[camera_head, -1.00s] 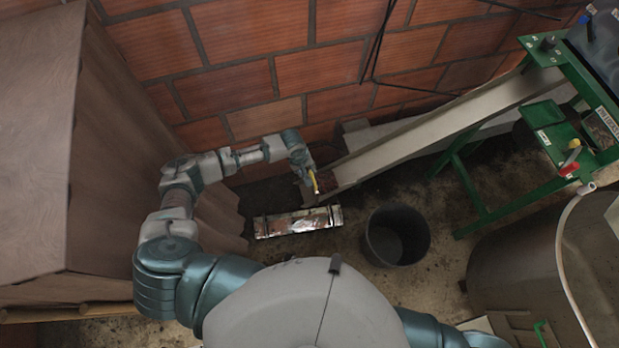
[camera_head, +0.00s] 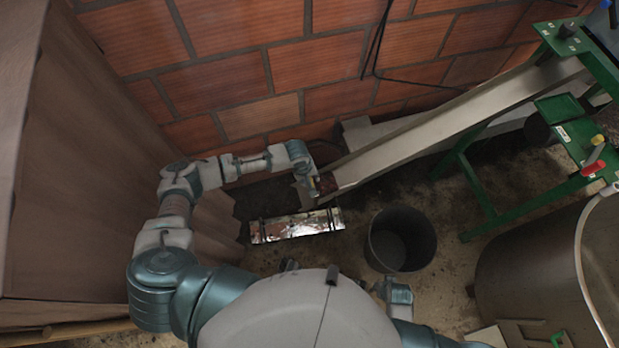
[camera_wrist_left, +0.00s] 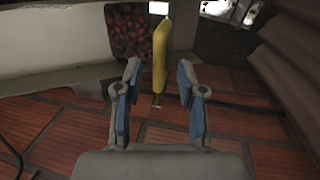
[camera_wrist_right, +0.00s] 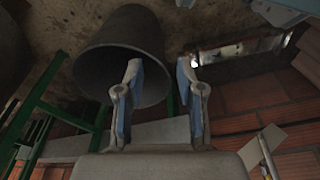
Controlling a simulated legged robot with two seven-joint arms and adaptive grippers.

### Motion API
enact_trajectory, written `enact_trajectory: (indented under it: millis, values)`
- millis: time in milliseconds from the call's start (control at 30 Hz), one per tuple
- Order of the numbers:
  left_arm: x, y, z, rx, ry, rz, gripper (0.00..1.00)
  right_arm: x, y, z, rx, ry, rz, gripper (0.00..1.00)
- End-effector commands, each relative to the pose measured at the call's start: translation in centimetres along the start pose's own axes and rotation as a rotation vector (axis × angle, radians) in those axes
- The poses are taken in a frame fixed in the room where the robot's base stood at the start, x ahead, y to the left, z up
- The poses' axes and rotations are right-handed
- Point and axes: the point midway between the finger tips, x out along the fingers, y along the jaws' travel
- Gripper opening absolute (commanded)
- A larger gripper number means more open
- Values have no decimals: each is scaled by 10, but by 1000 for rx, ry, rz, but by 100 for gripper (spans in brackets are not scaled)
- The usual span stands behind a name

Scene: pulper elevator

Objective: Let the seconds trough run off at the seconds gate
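The seconds trough (camera_head: 430,133) slopes down from the green machine to its low end at left. Dark red cherries (camera_head: 327,183) lie at that end and also show in the left wrist view (camera_wrist_left: 135,30). A yellow gate handle (camera_wrist_left: 160,50) stands at the trough end. My left gripper (camera_wrist_left: 158,80) is open, its blue-padded fingers on either side of the handle, with gaps showing. In the head view the left gripper (camera_head: 312,185) hides most of the handle. My right gripper (camera_wrist_right: 160,80) is open and empty, with a dark bucket (camera_wrist_right: 125,45) beyond its fingers.
The bucket (camera_head: 400,240) stands on the floor right of the trough end. A shiny rectangular metal-edged opening or tray (camera_head: 297,226) lies below the end. Green legs (camera_head: 475,190) and a large tank (camera_head: 530,275) stand at right. A brick wall (camera_head: 225,95) closes the back.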

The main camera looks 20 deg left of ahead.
Motion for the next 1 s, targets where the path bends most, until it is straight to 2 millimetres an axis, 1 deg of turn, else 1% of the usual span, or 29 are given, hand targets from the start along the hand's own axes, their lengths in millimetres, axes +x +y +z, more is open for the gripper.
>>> enact_trajectory:
  millis: [33, 233, 367, 567, 600, 667, 700, 733, 767, 1000]
  values:
    - [6, 0, 1, 1, -1, 0, 39, -4, 0, -2, 1, 4, 1, 38]
    - [10, -2, 1, 0, -2, 3, 39, -24, 0, -10, 3, 8, 5, 38]
    - [11, -2, 1, 0, -3, 4, 39, -28, -1, -11, 3, 9, 6, 38]
    - [10, -1, 1, 0, -2, 4, 39, -29, 0, -11, 3, 9, 5, 38]
    - [10, -1, 1, 0, -2, 3, 34, -29, 0, -11, 3, 9, 5, 38]
    - [10, -1, 2, 0, -2, 3, 19, -29, 0, -11, 3, 9, 5, 38]
    - [10, -1, 2, 0, -2, 3, 9, -28, 0, -11, 3, 9, 5, 38]
    - [10, -1, 2, 0, -2, 2, 2, -28, 0, -11, 3, 9, 4, 38]
    - [10, -1, 2, 0, -1, 2, 0, -28, 0, -11, 3, 9, 4, 38]
    - [11, -1, 3, 0, -4, 2, 0, -28, 0, -12, 3, 8, 6, 38]
